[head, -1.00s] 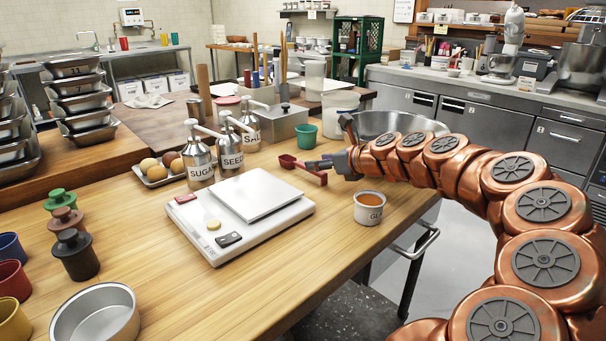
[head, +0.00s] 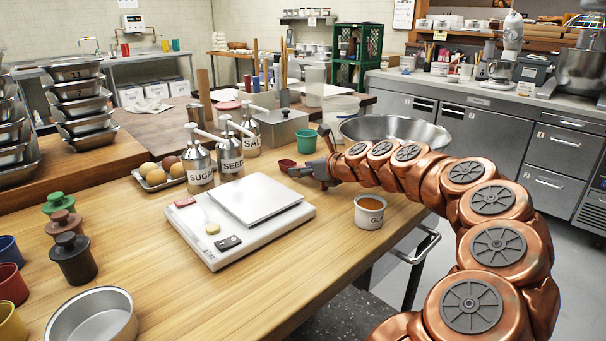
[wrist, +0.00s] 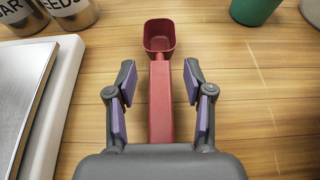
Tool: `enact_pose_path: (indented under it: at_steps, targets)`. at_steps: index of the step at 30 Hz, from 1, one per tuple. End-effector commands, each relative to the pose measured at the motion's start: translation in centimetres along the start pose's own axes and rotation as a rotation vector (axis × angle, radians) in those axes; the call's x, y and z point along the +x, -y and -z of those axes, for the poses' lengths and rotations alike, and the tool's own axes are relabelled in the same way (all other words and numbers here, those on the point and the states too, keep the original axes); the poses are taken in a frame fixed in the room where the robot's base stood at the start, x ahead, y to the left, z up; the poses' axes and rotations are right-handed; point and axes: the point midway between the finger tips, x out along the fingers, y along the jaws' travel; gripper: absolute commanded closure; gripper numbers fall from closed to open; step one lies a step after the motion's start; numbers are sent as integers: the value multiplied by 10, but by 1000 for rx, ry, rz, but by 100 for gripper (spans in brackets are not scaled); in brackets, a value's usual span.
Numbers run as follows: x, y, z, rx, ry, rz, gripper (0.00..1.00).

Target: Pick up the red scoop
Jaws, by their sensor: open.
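The red scoop (wrist: 160,95) lies on the wooden table in the wrist view, its cup pointing away from me and its handle running back between my fingers. In the head view its cup (head: 287,165) shows just left of my gripper, and most of the handle is hidden there. My gripper (wrist: 158,88) is open, with one purple-padded finger on each side of the handle and a gap on both sides. In the head view my gripper (head: 308,170) is low over the table.
A white scale (head: 190,232) stands left of the scoop, with the SUGAR and SEEDS dispensers (head: 230,152) behind it. A green cup (head: 305,141) and a metal bowl (head: 395,131) stand beyond. A GLAZE pot (head: 369,212) stands in front, near the table edge.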

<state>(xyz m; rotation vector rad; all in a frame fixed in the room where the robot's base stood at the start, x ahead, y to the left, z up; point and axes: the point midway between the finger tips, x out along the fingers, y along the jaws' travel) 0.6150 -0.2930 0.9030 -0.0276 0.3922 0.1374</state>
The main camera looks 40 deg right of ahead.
Motion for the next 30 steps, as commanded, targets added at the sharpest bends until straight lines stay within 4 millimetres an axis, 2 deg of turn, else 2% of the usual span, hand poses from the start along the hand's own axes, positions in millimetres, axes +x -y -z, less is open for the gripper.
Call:
enact_pose_path:
  at_steps: [3,18,30]
  targets:
    - [0,0,0,0,0,0,49]
    - [0,0,0,0,0,0,100]
    - [-2,0,-3,0,0,0,100]
